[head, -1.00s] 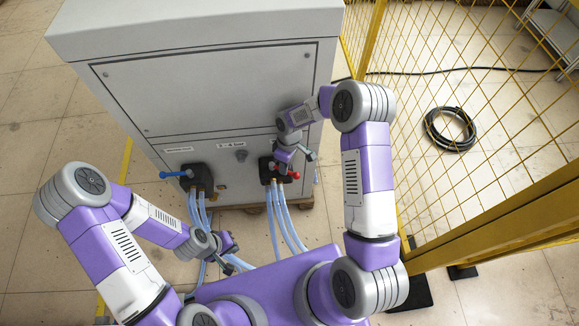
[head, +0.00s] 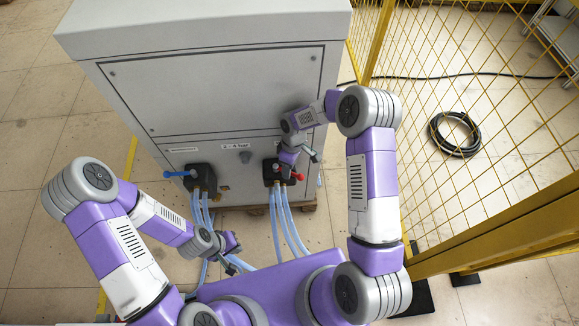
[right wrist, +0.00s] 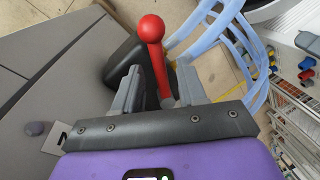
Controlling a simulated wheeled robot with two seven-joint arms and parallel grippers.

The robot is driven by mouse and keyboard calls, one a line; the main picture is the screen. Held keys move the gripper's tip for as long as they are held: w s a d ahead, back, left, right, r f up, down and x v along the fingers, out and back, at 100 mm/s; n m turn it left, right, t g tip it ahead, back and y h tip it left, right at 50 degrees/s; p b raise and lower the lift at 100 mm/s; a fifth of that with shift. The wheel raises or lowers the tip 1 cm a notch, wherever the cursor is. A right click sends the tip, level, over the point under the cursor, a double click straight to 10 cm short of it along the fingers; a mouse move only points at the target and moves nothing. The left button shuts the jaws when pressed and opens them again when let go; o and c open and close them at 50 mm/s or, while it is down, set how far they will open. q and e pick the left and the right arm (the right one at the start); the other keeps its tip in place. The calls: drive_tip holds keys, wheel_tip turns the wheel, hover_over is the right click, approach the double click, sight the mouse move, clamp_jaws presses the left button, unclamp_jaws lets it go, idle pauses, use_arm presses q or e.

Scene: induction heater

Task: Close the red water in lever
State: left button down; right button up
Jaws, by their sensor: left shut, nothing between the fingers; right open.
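The red lever (head: 299,177) sits on a black valve block (head: 269,172) at the lower right of the grey cabinet's front. In the right wrist view the red lever (right wrist: 153,32) has a round knob, and its shaft runs down between the fingers. My right gripper (head: 299,166) is open around the lever; in the right wrist view the fingers (right wrist: 161,75) stand on both sides of the shaft, with a gap at least on the right. My left gripper (head: 238,267) is shut and empty, low in front of the cabinet, away from the lever.
A blue lever (head: 177,173) sits on another black valve block (head: 203,178) to the left. Pale blue hoses (head: 283,220) hang from both blocks. A yellow mesh fence (head: 465,110) stands close to the right of my right arm. A black coiled hose (head: 455,134) lies behind it.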

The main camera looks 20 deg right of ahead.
drive_tip(key=shift+r, duration=0.1)
wheel_tip(320, 180, up, 10)
drive_tip(key=p, duration=0.3)
